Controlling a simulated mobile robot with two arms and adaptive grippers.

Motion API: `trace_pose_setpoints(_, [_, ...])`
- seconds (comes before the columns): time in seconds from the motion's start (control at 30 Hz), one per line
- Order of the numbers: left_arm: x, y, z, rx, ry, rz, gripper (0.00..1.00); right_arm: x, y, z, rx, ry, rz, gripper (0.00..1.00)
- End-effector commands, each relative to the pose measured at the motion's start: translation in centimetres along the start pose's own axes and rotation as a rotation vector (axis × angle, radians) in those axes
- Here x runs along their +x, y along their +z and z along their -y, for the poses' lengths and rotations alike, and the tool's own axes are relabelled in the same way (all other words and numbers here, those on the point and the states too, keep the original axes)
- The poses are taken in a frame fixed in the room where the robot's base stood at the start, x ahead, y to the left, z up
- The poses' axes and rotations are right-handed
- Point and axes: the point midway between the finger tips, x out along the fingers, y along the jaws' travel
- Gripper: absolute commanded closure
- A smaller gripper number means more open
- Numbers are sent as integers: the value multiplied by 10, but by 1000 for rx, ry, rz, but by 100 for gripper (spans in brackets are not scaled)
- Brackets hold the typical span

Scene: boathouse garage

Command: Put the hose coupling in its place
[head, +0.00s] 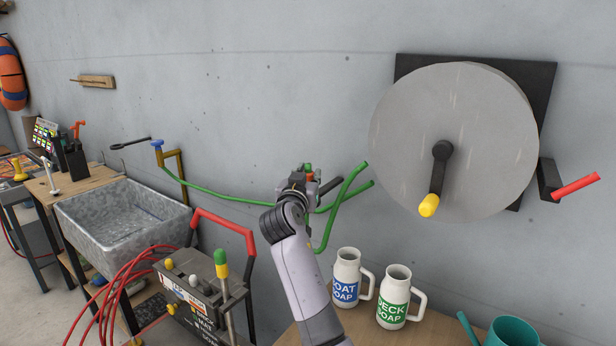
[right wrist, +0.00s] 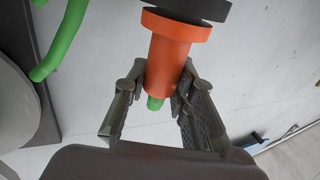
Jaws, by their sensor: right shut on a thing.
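The hose coupling (right wrist: 170,60) is an orange collared piece with a green end (right wrist: 155,103). My right gripper (right wrist: 163,82) is shut around its orange body in the right wrist view. In the head view my right gripper (head: 300,182) is in front of the grey wall, left of the big reel, and mostly hides the coupling. A dark round part (right wrist: 195,8) lies right against the collar's far side; I cannot tell whether they are joined. A green hose (head: 230,198) runs from the blue-handled tap (head: 157,144) toward the gripper. My left gripper is not in view.
Green bars (head: 345,200) stick out just right of the gripper. A round grey reel (head: 455,130) with a yellow-ended crank is on the wall. Two soap mugs (head: 346,275) stand below. A machine with a red handle (head: 222,222) and a metal sink (head: 122,218) are left.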

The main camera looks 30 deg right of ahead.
Motion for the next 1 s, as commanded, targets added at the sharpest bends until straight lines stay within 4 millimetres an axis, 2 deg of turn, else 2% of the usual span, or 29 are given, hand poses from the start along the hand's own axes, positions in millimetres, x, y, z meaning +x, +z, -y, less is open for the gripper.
trace_pose_setpoints(0.3, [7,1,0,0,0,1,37,0,6,0,0,0,-1,100])
trace_pose_setpoints(0.33, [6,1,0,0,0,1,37,0,5,0,0,0,-1,74])
trace_pose_setpoints(0.67, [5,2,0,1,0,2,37,0,5,0,0,0,0,52])
trace_pose_setpoints(1.0, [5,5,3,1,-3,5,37,-2,6,0,0,-1,1,52])
